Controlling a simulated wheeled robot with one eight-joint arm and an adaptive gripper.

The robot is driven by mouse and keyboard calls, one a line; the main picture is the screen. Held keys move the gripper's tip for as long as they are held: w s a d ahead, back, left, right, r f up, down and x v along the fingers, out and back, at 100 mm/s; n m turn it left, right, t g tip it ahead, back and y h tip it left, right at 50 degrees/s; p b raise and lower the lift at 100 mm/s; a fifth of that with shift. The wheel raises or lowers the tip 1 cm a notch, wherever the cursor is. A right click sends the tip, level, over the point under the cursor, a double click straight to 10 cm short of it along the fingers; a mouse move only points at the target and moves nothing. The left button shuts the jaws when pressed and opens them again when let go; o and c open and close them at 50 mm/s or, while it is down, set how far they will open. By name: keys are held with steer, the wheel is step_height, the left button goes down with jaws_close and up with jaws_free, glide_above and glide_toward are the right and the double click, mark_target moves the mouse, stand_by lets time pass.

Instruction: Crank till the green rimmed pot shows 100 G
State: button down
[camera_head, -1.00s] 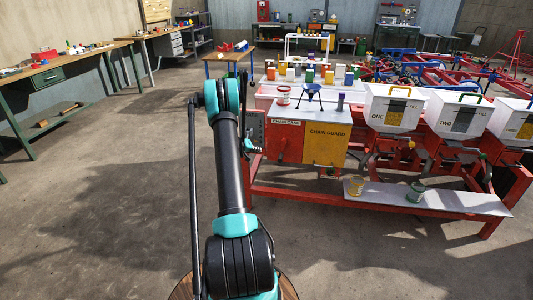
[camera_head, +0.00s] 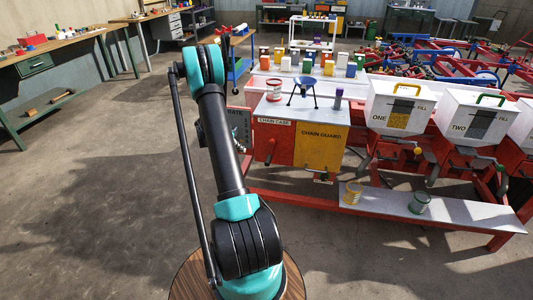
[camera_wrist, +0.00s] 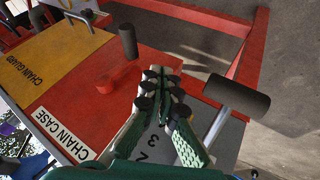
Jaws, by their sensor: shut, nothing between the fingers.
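The green-rimmed pot (camera_head: 419,203) stands upright on the low grey shelf of the red frame, right of a yellow-rimmed pot (camera_head: 352,195). Any weight reading on it is too small to see. In the wrist view, my gripper (camera_wrist: 161,80) is shut and empty in front of the red chain case panel (camera_wrist: 105,85). A crank with a thick dark grip (camera_wrist: 238,97) on a metal rod is just right of my fingers, apart from them. A grey plate with digits lies behind the fingers. In the head view my gripper is mostly hidden behind my arm.
White hoppers ONE (camera_head: 398,106) and TWO (camera_head: 476,115) stand above the shelf. The yellow chain guard (camera_head: 321,147) adjoins the chain case. A dark knob (camera_wrist: 128,40) sticks out from the panel left of my fingers. Open concrete floor lies left.

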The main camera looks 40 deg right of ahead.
mark_target(270, 152)
steer(key=s+d+f, duration=0.4)
steer(key=d+f, duration=0.3)
steer(key=d, duration=0.2)
steer(key=shift+f, duration=0.25)
stand_by(0.4)
